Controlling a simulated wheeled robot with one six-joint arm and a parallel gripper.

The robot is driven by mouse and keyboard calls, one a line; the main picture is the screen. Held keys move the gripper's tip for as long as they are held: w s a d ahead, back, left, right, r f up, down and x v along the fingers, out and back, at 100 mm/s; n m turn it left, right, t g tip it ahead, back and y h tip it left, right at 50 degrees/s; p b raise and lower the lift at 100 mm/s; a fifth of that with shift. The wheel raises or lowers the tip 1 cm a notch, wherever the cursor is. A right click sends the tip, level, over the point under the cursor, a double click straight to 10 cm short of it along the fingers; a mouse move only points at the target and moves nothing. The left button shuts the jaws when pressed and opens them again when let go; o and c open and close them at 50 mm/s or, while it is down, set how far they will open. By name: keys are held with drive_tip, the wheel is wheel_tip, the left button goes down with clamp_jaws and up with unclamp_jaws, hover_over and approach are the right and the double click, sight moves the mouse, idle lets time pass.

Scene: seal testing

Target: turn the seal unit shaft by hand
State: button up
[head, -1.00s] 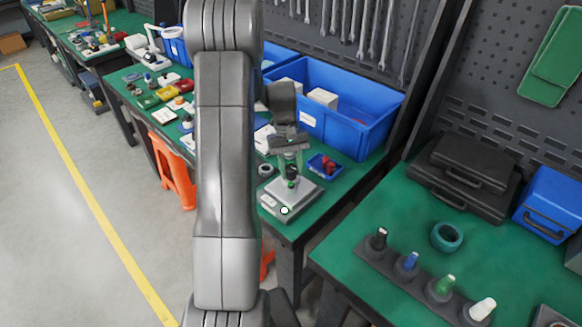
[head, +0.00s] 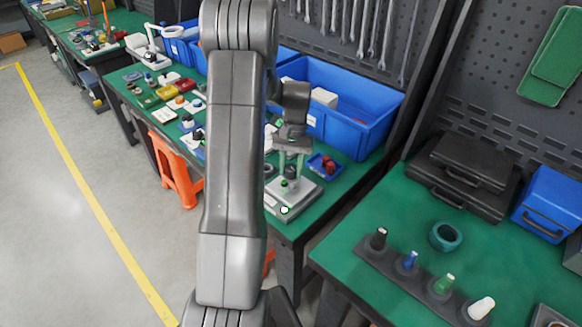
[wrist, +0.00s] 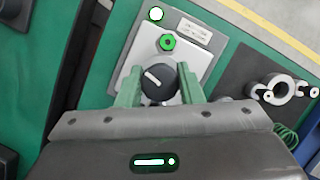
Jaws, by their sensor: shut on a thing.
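The seal unit (head: 307,191) is a grey base with a pale metal plate near the front end of the long green bench. In the wrist view, its plate (wrist: 203,62) carries a black round shaft knob (wrist: 157,88) with a white bar mark, tilted in the picture. My gripper (head: 291,170) is over the unit, pointing down. In the wrist view, my gripper's green fingers (wrist: 158,82) are shut on the knob, one on each side. A green round part (wrist: 167,42) and a lit white lamp (wrist: 155,14) sit beyond the knob. The shaft's lower part is hidden.
A small blue bin with red parts (head: 325,166) stands right beside the unit. A large blue bin (head: 365,110) is behind. A dark mat with metal clamp-like parts (wrist: 283,88) lies alongside. The right bench holds a row of coloured-top tools (head: 410,262) and a teal ring (head: 445,237).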

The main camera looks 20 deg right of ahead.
drive_tip(key=shift+r+m+t, duration=0.1)
drive_tip(key=shift+m+t, duration=0.2)
drive_tip(key=shift+m, duration=0.7)
drive_tip(key=shift+w+m+y, duration=0.1)
drive_tip(key=shift+m+y, duration=0.2)
drive_tip(key=shift+m, duration=0.2)
drive_tip(key=o, duration=1)
drive_tip(key=shift+c, duration=0.2)
drive_tip(key=b+v, duration=0.1)
drive_tip(key=v, duration=1.2)
drive_tip(key=shift+d+r, duration=0.2)
drive_tip(key=shift+r, duration=0.15)
drive_tip(key=shift+f, duration=0.15)
